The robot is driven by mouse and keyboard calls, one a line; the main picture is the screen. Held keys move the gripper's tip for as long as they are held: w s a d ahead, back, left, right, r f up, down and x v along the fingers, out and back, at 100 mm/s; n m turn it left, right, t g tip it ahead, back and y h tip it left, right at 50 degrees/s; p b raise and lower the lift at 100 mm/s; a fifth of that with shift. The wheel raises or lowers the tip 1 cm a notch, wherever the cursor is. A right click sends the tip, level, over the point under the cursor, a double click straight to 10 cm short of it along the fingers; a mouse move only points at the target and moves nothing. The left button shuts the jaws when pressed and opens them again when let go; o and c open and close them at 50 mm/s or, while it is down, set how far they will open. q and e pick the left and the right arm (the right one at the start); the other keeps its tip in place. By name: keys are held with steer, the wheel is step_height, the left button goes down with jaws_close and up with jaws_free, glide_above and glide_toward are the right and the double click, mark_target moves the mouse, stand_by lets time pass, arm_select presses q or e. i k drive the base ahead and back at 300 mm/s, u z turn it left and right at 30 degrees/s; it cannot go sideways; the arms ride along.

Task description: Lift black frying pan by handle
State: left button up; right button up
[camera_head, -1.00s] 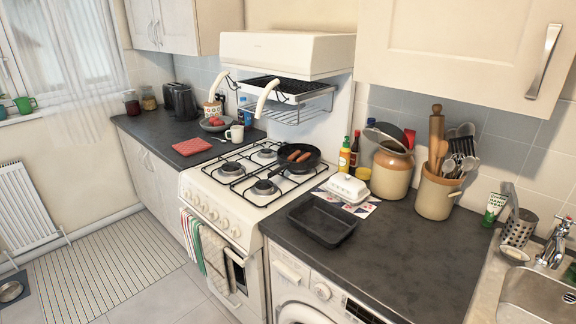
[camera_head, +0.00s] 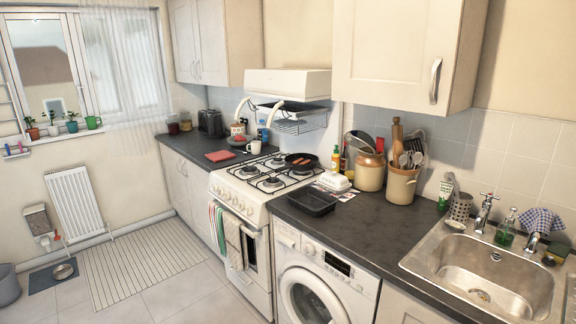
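The black frying pan (camera_head: 299,160) sits on the back right burner of the white gas stove (camera_head: 262,183). Sausages (camera_head: 300,161) lie in it. Its handle is too small to make out clearly and seems to lie toward the stove's middle. Neither of my grippers shows in the head view.
A black baking tray (camera_head: 312,201), a white butter dish (camera_head: 334,181) and utensil crocks (camera_head: 401,183) stand on the dark counter right of the stove. A washer (camera_head: 314,290) is below, and a sink (camera_head: 490,278) is at right. Floor (camera_head: 190,290) before the stove is clear.

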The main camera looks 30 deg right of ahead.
mark_target(290, 158)
steer(key=z, duration=0.6)
steer(key=i, duration=0.7)
steer(key=z, duration=0.6)
steer(key=i, duration=0.85)
steer(key=u, duration=0.35)
